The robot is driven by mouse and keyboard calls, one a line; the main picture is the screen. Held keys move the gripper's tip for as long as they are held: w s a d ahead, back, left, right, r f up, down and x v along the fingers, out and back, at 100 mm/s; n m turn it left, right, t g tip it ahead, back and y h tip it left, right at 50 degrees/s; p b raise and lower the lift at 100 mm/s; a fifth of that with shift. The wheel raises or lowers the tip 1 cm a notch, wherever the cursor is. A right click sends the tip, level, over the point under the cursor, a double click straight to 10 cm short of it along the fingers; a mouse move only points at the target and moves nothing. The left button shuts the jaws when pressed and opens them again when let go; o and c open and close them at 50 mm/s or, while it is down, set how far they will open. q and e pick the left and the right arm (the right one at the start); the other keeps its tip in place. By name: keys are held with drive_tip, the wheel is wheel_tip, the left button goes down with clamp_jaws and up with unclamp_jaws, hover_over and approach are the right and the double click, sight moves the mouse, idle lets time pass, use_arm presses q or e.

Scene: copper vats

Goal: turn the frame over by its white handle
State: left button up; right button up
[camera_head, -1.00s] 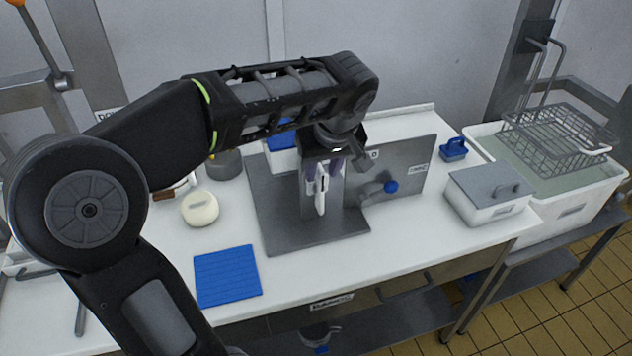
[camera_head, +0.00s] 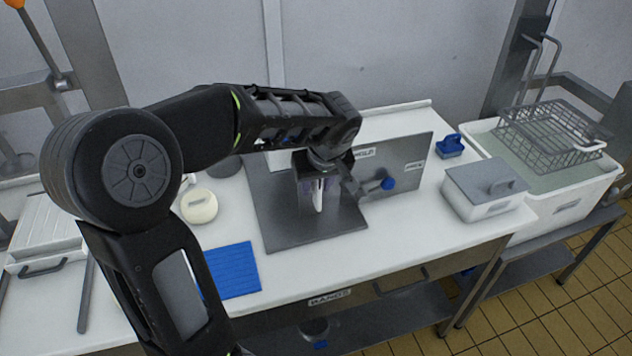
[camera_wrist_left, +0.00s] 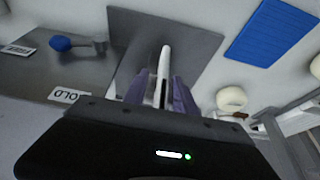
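The white handle (camera_head: 318,196) stands upright in front of a grey block on a flat grey plate (camera_head: 283,232); in the left wrist view the handle (camera_wrist_left: 164,72) is a thin white bar. My left gripper (camera_head: 318,184) is over the plate, pointing down. In the wrist view its purple fingers (camera_wrist_left: 161,90) are on either side of the handle, with narrow gaps visible, so it looks open around it. An upright grey panel (camera_head: 402,172) with labels and a blue knob (camera_head: 388,184) stands just right. My gripper hides most of the frame itself. My right gripper is not in view.
A blue ribbed mat (camera_head: 233,270) and a round cream object (camera_head: 199,206) lie left on the white counter. A lidded grey-white box (camera_head: 486,190), a blue-handled item (camera_head: 450,146) and a white tub (camera_head: 560,195) with a wire basket (camera_head: 550,135) are right.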

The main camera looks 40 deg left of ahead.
use_arm(q)
drive_tip(key=shift+c, duration=0.5)
clamp_jaws()
idle(0.9)
